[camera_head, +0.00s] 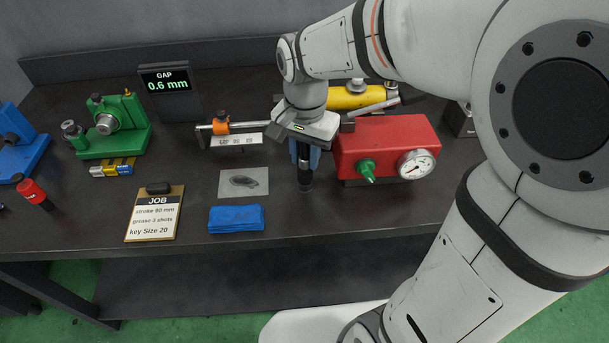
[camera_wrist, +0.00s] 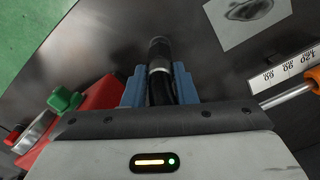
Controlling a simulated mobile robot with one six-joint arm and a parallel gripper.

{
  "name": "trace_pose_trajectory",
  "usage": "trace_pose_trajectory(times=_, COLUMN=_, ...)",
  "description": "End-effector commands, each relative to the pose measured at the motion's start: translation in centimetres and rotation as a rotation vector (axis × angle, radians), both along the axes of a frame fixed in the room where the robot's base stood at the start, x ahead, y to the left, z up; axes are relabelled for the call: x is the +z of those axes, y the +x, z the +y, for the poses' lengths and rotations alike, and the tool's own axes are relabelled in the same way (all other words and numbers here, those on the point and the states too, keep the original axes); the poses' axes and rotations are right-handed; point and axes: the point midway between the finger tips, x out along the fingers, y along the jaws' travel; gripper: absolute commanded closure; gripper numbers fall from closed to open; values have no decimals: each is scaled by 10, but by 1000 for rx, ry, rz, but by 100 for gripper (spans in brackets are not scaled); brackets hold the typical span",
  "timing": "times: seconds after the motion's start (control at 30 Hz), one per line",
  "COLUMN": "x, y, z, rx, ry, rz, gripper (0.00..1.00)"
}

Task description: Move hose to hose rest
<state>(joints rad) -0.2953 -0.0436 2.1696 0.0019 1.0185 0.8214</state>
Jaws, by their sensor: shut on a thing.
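The hose shows as a black cylindrical end (camera_head: 305,178) hanging roughly upright below my gripper (camera_head: 304,158), close to the left side of the red pump. In the wrist view the hose end (camera_wrist: 159,50) sticks out between the two blue fingers, which are shut on it. Whether its tip touches the bench is hard to tell. The rest of the hose is hidden behind my gripper and arm. I cannot pick out the hose rest for certain in either view.
The red pump (camera_head: 390,142) has a green valve knob (camera_head: 366,171) and gauge (camera_head: 417,164). A yellow cylinder (camera_head: 354,97) lies behind it. Left are a scale (camera_head: 236,141), stained sheet (camera_head: 244,182), blue cloth (camera_head: 236,218), clipboard (camera_head: 155,212) and green fixture (camera_head: 112,125). Bare bench surrounds the cloth.

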Motion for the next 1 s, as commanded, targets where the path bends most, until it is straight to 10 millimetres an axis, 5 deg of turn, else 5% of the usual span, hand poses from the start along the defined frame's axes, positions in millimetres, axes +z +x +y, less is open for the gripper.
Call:
trace_pose_trajectory(times=0.6, x=-2, y=0, z=0, rx=0, ry=0, rz=0, gripper=97)
trace_pose_trajectory(times=0.63, x=-2, y=0, z=0, rx=0, ry=0, rz=0, gripper=73)
trace_pose_trajectory(times=0.9, x=-2, y=0, z=0, rx=0, ry=0, rz=0, gripper=50)
trace_pose_trajectory(times=1.0, x=-2, y=0, z=0, rx=0, ry=0, rz=0, gripper=50)
